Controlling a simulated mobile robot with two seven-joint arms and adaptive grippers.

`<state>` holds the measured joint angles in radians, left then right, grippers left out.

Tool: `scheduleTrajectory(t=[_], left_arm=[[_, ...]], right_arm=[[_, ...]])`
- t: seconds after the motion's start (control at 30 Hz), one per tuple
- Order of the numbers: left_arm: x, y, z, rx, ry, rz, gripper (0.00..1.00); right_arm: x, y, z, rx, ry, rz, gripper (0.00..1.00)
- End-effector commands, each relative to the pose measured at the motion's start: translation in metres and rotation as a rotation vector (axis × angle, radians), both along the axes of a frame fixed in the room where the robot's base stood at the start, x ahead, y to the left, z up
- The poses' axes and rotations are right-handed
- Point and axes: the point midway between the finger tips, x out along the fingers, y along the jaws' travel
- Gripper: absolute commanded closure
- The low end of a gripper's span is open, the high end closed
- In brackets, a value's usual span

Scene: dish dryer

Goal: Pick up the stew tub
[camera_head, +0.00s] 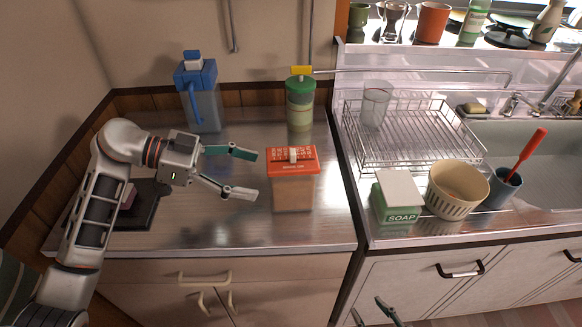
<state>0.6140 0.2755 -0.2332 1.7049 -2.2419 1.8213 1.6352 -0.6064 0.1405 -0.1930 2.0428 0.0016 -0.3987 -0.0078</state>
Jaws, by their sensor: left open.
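A tub with a red-orange lid (292,161) and a tan lower body (293,195) stands upright near the front right of the steel counter; I take it for the stew tub. My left gripper (251,174) is open and empty just left of it. Its two fingers point right toward the tub, and I see a small gap between the fingertips and the tub's side. My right gripper (373,311) shows only as finger ends at the bottom edge, in front of the cabinets, with its tips apart and nothing visible between them.
A blue-topped pitcher (203,105) and a green-lidded jar (300,104) stand behind. A dark flat item (140,208) lies beneath my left arm. On the right are a wire rack (415,150), soap box (398,197), cream basket (456,191) and blue cup (500,190).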

Motion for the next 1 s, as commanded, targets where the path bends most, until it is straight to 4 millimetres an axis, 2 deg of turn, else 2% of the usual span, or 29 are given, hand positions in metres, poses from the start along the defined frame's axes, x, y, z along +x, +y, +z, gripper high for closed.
scheduleTrajectory(t=[0.27, 0.47, 0.6, 0.9, 0.97, 1.0], left_arm=[[0.001, -0.026, -0.012, -0.003, 0.002, -0.002, 0.29], [0.003, -0.049, -0.029, -0.006, 0.006, -0.004, 0.29], [0.004, -0.063, -0.034, -0.003, 0.003, -0.002, 0.29], [0.004, -0.068, -0.034, -0.001, -0.001, -0.001, 0.29], [0.004, -0.068, -0.034, -0.001, -0.001, -0.001, 0.42], [0.004, -0.068, -0.034, -0.001, -0.001, -0.001, 0.53]], right_arm=[[-0.019, 0.0, -0.017, -0.005, 0.04, 0.003, 0.6], [-0.02, -0.001, -0.024, -0.011, 0.045, 0.006, 0.6], [-0.014, -0.002, -0.021, -0.015, 0.034, 0.005, 0.6], [-0.008, -0.002, -0.013, -0.015, 0.017, 0.004, 0.6], [-0.008, -0.002, -0.014, -0.014, 0.019, 0.004, 0.6], [-0.009, -0.002, -0.014, -0.014, 0.019, 0.004, 0.6]])
